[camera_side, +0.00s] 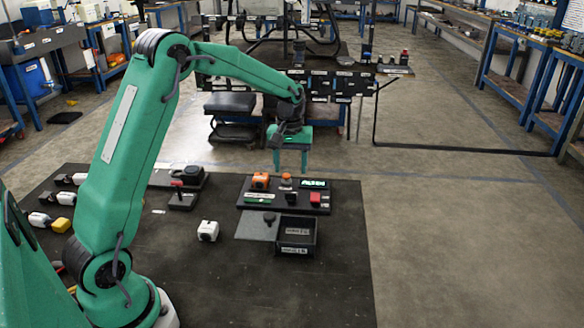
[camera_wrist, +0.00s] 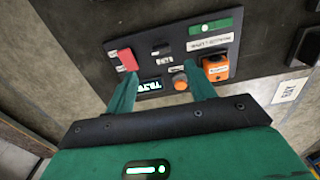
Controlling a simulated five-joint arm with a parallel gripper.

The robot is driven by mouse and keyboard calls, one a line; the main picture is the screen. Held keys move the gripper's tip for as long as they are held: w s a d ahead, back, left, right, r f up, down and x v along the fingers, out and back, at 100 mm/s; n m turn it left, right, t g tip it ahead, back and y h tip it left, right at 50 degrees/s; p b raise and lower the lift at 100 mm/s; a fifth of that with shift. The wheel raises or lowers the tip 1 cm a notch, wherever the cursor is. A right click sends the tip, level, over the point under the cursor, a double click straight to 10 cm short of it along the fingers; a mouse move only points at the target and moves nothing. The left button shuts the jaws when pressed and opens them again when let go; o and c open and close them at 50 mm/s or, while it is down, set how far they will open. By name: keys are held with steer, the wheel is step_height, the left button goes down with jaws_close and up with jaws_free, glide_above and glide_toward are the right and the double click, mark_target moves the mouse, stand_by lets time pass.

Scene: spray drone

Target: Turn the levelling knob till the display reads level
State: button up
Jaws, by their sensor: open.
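A small round orange knob (camera_side: 286,179) stands on a dark panel, just left of a lit display (camera_side: 314,184). In the wrist view the knob (camera_wrist: 180,84) and the display (camera_wrist: 150,86) sit side by side; the glowing text is too blurred to read surely. A larger orange block (camera_side: 260,181) is to the knob's left; it also shows in the wrist view (camera_wrist: 217,68). My gripper (camera_side: 290,168) is open and empty, pointing down above the panel's back edge. In the wrist view its fingers (camera_wrist: 160,76) appear on either side of the knob and display, with no clear contact.
The panel (camera_side: 243,193) also carries a red block (camera_side: 315,198) and a green strip (camera_side: 257,200). An open black box (camera_side: 297,238) stands in front. A white piece (camera_side: 208,230) lies left of it. The mat's front right is clear.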

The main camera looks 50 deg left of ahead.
mark_target(291, 189)
steer(key=shift+w+a+f, duration=0.3)
steer(key=shift+w+f, duration=0.05)
steer(key=shift+f, duration=0.35)
steer(key=shift+f, duration=3.9)
steer(key=c, duration=1)
